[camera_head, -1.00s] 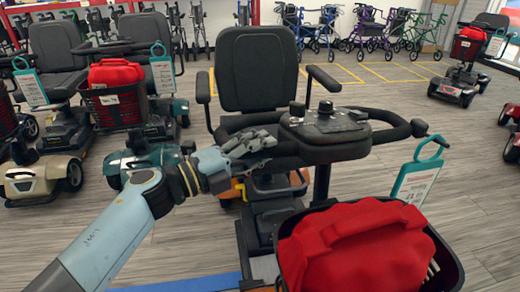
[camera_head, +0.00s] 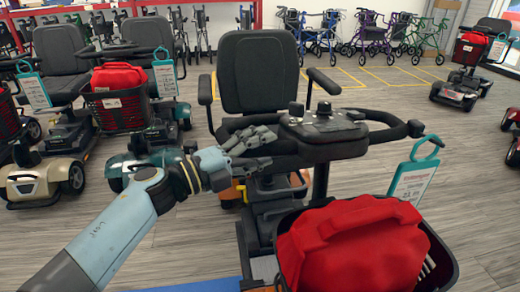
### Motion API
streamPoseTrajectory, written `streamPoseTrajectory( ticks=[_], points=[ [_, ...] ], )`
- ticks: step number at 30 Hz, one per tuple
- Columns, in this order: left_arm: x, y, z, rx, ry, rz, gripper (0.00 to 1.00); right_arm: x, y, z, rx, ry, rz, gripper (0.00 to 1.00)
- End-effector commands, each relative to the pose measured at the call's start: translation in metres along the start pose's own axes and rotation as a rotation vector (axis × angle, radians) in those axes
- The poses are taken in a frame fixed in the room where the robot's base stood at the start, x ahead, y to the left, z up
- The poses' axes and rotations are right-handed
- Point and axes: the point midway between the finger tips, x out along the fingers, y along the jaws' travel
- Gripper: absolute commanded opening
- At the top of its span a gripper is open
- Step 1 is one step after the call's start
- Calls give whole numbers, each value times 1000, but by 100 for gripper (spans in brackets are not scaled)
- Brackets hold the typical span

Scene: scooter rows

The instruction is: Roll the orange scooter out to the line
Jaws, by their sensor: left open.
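A scooter stands right in front of me, with a black seat (camera_head: 256,75), a tiller with a control box (camera_head: 322,132) and looped handlebars. Orange body parts (camera_head: 236,190) show low behind the tiller. Its front basket (camera_head: 440,272) holds a red bag (camera_head: 352,245), and a teal-framed price tag (camera_head: 415,178) hangs from its right handlebar. My left gripper (camera_head: 262,148) is open, its fingers beside the left part of the handlebar; whether they touch it I cannot tell. My right gripper is not in view.
Parked scooters stand at left, one with a red bag (camera_head: 118,76) in its basket. Walkers (camera_head: 312,32) line the back. Yellow lines (camera_head: 400,72) mark the floor; open grey floor lies between.

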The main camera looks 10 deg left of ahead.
Motion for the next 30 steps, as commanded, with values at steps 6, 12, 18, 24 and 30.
streamPoseTrajectory(
  ticks=[6,12,18,24,30],
  points=[
    [-20,1,0,1,0,3,52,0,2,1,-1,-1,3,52],
    [-66,2,0,1,1,6,52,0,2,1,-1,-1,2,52],
    [-103,1,0,0,1,4,52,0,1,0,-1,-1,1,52],
    [-119,1,0,-1,0,1,52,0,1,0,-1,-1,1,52],
    [-120,0,0,-1,0,0,52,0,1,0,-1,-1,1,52]
  ],
)
